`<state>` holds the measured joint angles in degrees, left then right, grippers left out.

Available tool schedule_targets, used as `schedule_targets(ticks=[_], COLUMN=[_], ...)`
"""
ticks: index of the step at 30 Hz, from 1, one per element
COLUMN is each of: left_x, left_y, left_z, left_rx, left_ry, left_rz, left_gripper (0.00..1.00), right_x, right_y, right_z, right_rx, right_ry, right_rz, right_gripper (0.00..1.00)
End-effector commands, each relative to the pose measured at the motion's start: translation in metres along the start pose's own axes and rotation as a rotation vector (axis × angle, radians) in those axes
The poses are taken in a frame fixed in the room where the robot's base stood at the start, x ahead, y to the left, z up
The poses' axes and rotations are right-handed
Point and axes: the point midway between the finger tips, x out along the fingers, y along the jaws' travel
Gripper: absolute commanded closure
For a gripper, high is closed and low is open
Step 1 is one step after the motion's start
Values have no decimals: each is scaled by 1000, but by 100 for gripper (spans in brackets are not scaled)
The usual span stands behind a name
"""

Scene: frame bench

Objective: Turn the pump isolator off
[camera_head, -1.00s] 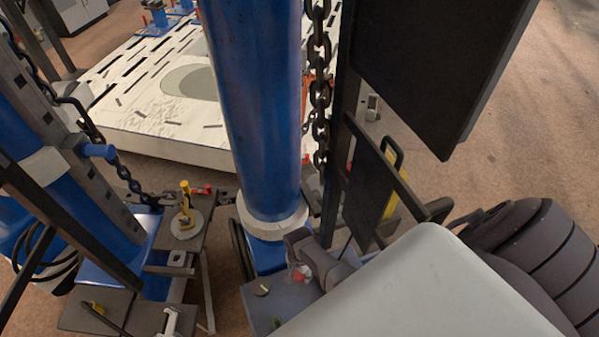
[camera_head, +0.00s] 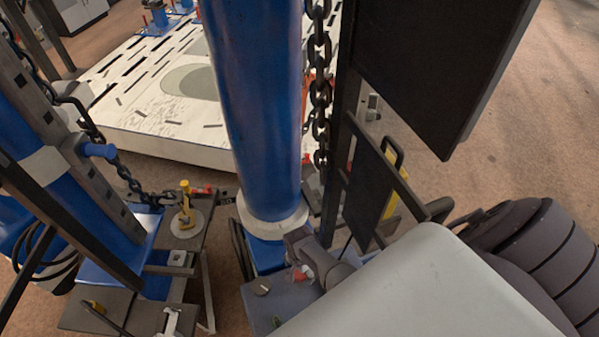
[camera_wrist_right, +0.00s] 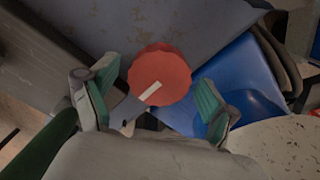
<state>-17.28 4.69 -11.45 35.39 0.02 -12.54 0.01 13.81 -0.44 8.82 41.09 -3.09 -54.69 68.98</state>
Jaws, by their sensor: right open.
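In the right wrist view a round red knob (camera_wrist_right: 160,75) with a scalloped rim carries a white bar, which slants up to the right. I take it to be the pump isolator. My right gripper (camera_wrist_right: 155,97) is open, with one green-padded finger on each side of the knob. Gaps show between the pads and the knob, so it is not gripped. In the head view my right gripper (camera_head: 312,262) is over the grey-blue panel (camera_head: 262,315). Only a small part of the red knob (camera_head: 301,273) shows there, the rest hidden by the gripper. My left gripper is not in view.
A small dark knob (camera_head: 261,287) with a pale mark sits on the panel, left of my gripper. A thick blue column (camera_head: 258,110) and a hanging chain (camera_head: 320,90) stand just behind. A yellow-handled valve (camera_head: 185,205) is further left.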

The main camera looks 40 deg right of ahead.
Motion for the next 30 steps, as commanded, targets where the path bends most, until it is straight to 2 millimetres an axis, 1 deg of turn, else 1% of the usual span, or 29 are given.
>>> schedule_targets(ticks=[5,8,15,21,25,30], left_x=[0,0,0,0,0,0], left_y=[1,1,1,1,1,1], left_z=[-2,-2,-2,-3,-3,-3], left_rx=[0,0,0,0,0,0], left_ry=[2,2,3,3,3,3], left_rz=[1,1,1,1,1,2], left_gripper=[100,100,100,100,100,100], right_x=[-12,-26,-69,-102,-113,-118], right_y=[0,0,0,0,0,1], right_z=[1,1,1,1,1,1], right_rx=[0,0,-1,0,-1,-1], right_ry=[0,0,0,-1,-1,-2], right_rz=[-2,-2,-3,-1,0,2], right_gripper=[13,13,13,13,13,13])
